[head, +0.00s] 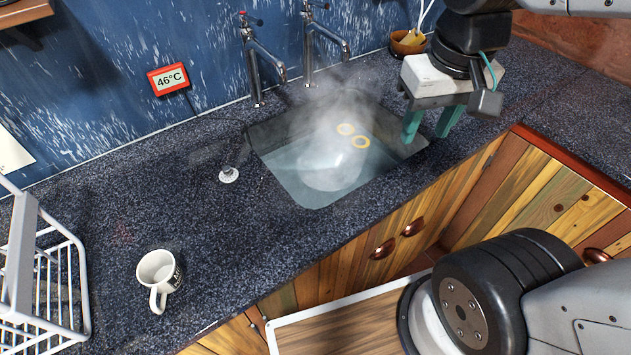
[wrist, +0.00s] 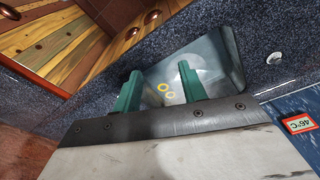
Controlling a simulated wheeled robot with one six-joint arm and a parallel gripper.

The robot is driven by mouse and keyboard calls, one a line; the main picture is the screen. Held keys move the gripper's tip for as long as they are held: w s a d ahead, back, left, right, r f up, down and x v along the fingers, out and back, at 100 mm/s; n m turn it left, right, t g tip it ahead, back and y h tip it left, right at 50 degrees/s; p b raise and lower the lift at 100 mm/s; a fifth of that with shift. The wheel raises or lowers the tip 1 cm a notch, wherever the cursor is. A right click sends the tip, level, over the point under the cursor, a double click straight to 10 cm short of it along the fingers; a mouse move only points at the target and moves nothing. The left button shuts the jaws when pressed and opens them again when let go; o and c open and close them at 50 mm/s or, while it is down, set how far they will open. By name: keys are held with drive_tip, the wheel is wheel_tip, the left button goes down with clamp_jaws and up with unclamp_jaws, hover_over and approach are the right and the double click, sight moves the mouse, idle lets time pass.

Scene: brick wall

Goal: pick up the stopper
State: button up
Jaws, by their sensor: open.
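The stopper (head: 229,175) is a small pale disc with a dark knob on top. It sits on the dark speckled counter just left of the sink. In the wrist view the stopper (wrist: 275,58) shows near the right edge, beside the sink. My gripper (head: 430,124) has two green fingers spread apart with nothing between them. It hangs over the right end of the sink, well away from the stopper. In the wrist view my gripper (wrist: 160,72) is open in front of the sink.
The sink (head: 265,137) holds steaming water, a pale rounded shape and two yellow rings (head: 360,142). Two taps (head: 262,65) stand behind it. A red display (head: 168,79) reads 46°C. A white mug (head: 158,272) and white rack (head: 45,270) stand left. Counter around the stopper is mostly clear.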

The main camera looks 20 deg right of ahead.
drive_tip(key=w+f+m, duration=0.2)
drive_tip(key=w+f, duration=0.4)
drive_tip(key=w, duration=0.4)
drive_tip(key=m, duration=0.2)
hover_over(333, 172)
drive_tip(key=s, duration=0.2)
wheel_tip(333, 172, down, 20)
drive_tip(key=shift+m, duration=0.3)
drive_tip(key=f, duration=0.3)
drive_tip(key=w+f, duration=0.1)
drive_tip(key=f, duration=0.6)
drive_tip(key=shift+w, duration=0.4)
drive_tip(key=shift+c, duration=0.3)
clamp_jaws()
